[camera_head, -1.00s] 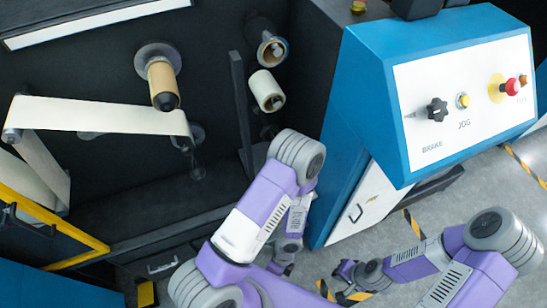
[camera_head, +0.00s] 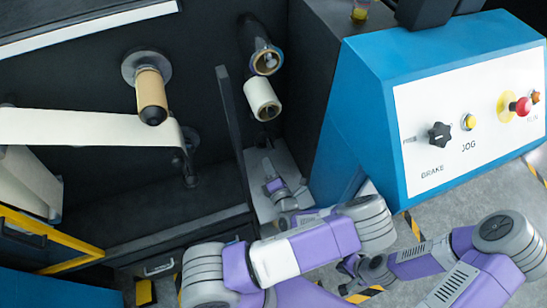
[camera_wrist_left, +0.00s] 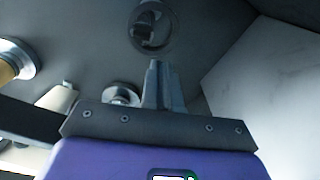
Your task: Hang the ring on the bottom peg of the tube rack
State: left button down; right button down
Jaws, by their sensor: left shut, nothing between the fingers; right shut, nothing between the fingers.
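The tube rack's pegs stand right of a dark upright panel in the head view. A small dark part (camera_head: 265,139) lower down may be the bottom peg. My left gripper (camera_head: 267,165) is shut and empty below the tubes. In the wrist view its fingertips (camera_wrist_left: 155,66) point toward a dark round ring-shaped part (camera_wrist_left: 150,26); I cannot tell whether this is the ring. My right gripper (camera_head: 347,286) is low, shut and partly hidden.
A dark upright panel (camera_head: 235,130) stands left of the rack. A tan core (camera_head: 151,95) and a cream web (camera_head: 85,128) are farther left. A blue control console (camera_head: 365,110) closes off the right. A yellow rail (camera_head: 50,238) is at lower left.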

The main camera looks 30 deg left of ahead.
aim_at(259, 147)
pick_arm(q)
jog(key=x, duration=0.1)
jog(key=b+x, duration=0.1)
jog(key=x, duration=0.1)
jog(key=shift+a+r, duration=0.15)
jog(key=shift+a, duration=0.3)
jog(key=shift+b+x, duration=0.7)
jog(key=shift+x, duration=1)
jog(key=shift+r, duration=0.1)
pick_arm(e)
jog(key=shift+s+f, duration=0.25)
jog(key=shift+f, duration=0.25)
jog(key=shift+s+f, duration=0.2)
jog(key=shift+f, duration=0.3)
pick_arm(q)
jog(key=shift+a, duration=0.15)
